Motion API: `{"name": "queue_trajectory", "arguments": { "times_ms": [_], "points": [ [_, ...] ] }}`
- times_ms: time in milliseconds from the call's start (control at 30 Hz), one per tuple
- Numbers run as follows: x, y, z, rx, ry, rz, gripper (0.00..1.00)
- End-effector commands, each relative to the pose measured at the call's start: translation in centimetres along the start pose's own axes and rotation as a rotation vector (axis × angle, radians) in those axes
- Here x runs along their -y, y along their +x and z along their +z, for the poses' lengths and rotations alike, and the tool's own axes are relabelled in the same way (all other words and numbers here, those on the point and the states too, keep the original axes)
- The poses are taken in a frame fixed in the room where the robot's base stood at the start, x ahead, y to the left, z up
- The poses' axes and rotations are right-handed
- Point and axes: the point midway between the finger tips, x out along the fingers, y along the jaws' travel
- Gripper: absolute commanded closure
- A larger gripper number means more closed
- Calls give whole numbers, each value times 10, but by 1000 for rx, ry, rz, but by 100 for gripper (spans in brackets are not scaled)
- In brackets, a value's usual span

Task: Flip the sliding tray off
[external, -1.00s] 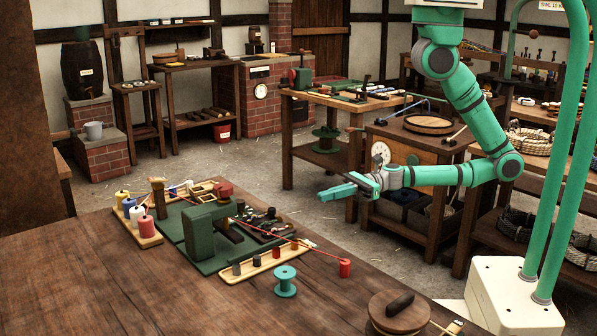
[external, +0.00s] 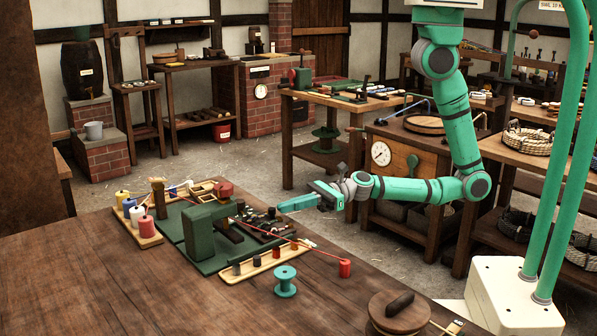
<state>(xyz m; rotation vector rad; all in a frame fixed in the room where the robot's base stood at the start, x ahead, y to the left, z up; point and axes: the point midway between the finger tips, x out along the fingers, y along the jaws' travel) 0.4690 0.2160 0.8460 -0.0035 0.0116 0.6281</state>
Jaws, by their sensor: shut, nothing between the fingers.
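My gripper (external: 284,206) is green, shut and empty, and points left at the right side of the wooden bench (external: 130,275). In the picture its tip is close to the dark tray of small parts (external: 262,228); I cannot tell how far above or behind it is. A green base with upright green blocks (external: 199,232) stands beside that tray. A long pale wooden tray (external: 228,276) with several small pegs lies at the front. I cannot tell which of these is the sliding tray or what its state is.
Left on the bench, a pale tray (external: 152,241) holds several coloured spools. A red line stretches to a red cylinder (external: 345,268). A teal spool (external: 286,281) and a lidded round wooden box (external: 398,312) stand at the front. The bench's front left is clear.

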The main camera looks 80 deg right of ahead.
Motion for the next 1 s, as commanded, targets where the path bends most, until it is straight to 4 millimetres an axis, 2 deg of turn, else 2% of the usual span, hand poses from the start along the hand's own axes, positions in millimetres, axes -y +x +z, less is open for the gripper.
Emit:
{"name": "queue_trajectory", "arguments": {
  "times_ms": [133, 533, 833, 1000],
  "points": [
    [0, 7, 0, 0, 0, 0, 100],
    [0, 10, 0, 1, 0, -1, 100],
    [-7, 57, 1, 2, 0, -2, 100],
    [-10, 72, 1, 1, -1, -1, 100]
  ]
}}
